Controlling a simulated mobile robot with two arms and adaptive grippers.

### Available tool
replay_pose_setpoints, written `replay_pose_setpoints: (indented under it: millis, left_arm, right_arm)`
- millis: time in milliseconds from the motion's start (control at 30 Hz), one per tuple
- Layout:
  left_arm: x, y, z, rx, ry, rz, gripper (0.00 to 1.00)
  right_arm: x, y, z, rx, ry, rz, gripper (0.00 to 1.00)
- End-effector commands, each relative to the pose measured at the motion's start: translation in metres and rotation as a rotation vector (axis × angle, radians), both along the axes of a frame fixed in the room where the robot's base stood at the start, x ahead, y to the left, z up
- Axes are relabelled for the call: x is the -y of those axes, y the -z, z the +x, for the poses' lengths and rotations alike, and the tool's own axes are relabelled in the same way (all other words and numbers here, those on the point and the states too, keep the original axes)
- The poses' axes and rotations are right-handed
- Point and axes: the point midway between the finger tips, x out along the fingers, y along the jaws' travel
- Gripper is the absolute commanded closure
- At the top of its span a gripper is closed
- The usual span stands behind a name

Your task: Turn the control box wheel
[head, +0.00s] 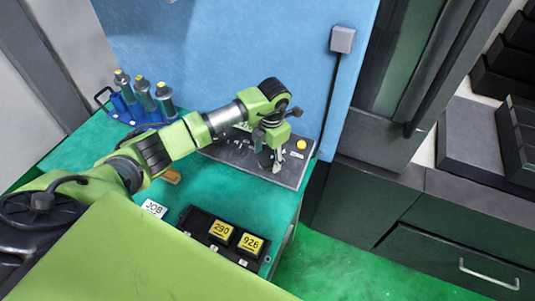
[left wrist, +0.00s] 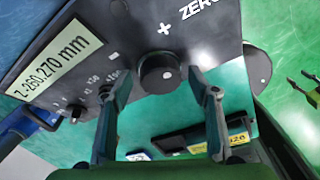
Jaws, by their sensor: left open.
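The control box (head: 236,151) is a dark, sloped panel at the back right of the green bench. Its black round wheel (left wrist: 158,74) shows in the left wrist view, below a white plus mark. My left gripper (head: 278,158) is over the right part of the box and hides the wheel in the head view. In the left wrist view the left gripper (left wrist: 161,86) is open, with one finger on each side of the wheel. Gaps show between fingers and wheel; I cannot tell the depth between them.
A yellow button (head: 301,144) sits on the box's right side. A black tray (head: 196,221) with yellow number blocks is in front. Blue holders with grey cylinders (head: 143,93) stand back left. A blue wall (head: 225,50) rises behind. A dark cabinet (head: 385,205) is at right.

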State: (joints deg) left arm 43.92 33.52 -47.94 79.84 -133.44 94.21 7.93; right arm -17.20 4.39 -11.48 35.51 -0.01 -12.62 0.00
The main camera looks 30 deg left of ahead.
Motion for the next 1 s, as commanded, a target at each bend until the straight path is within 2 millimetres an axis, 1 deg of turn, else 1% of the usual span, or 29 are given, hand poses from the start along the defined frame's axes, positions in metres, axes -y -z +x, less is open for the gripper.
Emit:
replay_pose_setpoints:
  millis: [133, 167, 200, 267, 300, 367, 733, 867, 1000]
  left_arm:
    - [0.000, 0.000, 0.000, 0.000, 0.000, 0.000, 0.45]
    - [0.000, 0.000, 0.000, 0.000, 0.000, 0.000, 0.51]
    - [0.000, 0.000, 0.000, 0.000, 0.000, 0.000, 0.61]
    - [0.000, 0.000, 0.000, 0.000, 0.000, -0.001, 0.76]
    - [0.000, 0.000, 0.000, 0.000, 0.001, -0.001, 0.82]
    - [0.000, 0.000, 0.000, 0.000, 0.001, -0.001, 0.84]
    - [0.000, 0.002, -0.001, -0.003, -0.021, -0.009, 0.84]
    - [-0.001, 0.003, -0.001, -0.003, -0.068, -0.027, 0.84]
    - [-0.001, 0.004, -0.002, 0.000, -0.150, -0.061, 0.84]
  right_arm:
    - [0.000, 0.000, 0.000, 0.000, 0.000, 0.000, 0.60]
    - [0.000, 0.000, 0.000, 0.000, 0.000, 0.000, 0.60]
    - [0.000, 0.000, 0.000, 0.000, 0.000, 0.000, 0.60]
    - [0.000, 0.000, 0.000, 0.000, 0.000, 0.000, 0.60]
    - [0.000, 0.000, 0.000, 0.000, 0.000, -0.001, 0.60]
    - [0.001, 0.000, 0.000, 0.000, 0.000, -0.001, 0.60]
    - [0.004, 0.003, 0.000, 0.000, -0.002, -0.005, 0.60]
    - [0.004, 0.007, 0.000, 0.001, -0.001, -0.005, 0.60]
    - [0.004, 0.014, 0.000, 0.001, -0.001, -0.005, 0.60]
